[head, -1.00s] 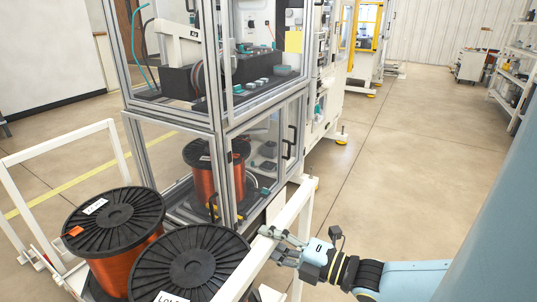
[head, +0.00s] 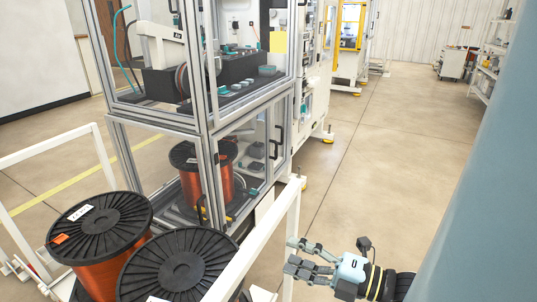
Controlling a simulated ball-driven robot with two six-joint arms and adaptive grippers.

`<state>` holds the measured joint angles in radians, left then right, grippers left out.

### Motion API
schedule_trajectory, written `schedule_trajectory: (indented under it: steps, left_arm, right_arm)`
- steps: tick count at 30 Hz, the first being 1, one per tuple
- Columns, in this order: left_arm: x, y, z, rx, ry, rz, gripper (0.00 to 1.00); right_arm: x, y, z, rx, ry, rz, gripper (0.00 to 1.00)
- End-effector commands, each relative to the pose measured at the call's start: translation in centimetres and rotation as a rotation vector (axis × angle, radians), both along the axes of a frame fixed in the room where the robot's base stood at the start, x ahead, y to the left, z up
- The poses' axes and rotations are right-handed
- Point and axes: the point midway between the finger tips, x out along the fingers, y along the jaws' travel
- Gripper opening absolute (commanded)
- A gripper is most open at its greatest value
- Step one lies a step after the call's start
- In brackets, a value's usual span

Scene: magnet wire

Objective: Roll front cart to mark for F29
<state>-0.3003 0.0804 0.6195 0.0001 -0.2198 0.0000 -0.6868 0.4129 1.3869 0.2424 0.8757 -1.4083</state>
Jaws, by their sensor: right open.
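The front cart (head: 248,262) is a white tube frame at the lower left, with a left handle post (head: 103,153). It carries two black-flanged spools of copper wire, one at the left (head: 92,228) and one nearer (head: 172,262). The near spool's lower part is cut off by the picture edge. My right gripper (head: 290,255) is open and empty beside the cart's right upright, its fingers pointing left at it. I cannot tell whether the fingertips touch the upright. No floor mark for F29 can be made out. My left gripper is not in view.
A glass-walled machine (head: 206,128) stands just behind the cart, with another copper spool (head: 190,182) inside its lower bay. Clear concrete floor (head: 400,150) lies to the right. A yellow floor line (head: 55,190) runs at the left. Shelves (head: 497,50) stand at the far right.

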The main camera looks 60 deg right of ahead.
Motion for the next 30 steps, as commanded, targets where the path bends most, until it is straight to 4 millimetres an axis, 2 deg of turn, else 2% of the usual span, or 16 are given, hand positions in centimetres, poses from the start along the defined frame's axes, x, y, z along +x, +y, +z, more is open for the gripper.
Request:
schedule_trajectory:
  steps: [3, 8, 30]
  left_arm:
    - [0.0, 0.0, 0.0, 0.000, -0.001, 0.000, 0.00]
    - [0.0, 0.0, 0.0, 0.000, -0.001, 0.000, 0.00]
    - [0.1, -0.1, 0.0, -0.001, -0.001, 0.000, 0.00]
  right_arm:
    - [-2.0, -0.2, 0.0, -0.001, 0.002, 0.000, 0.52]
    - [-3.1, -0.3, 0.0, -0.001, 0.000, 0.000, 0.52]
    - [-3.2, -0.3, 0.0, -0.001, -0.001, 0.000, 0.52]
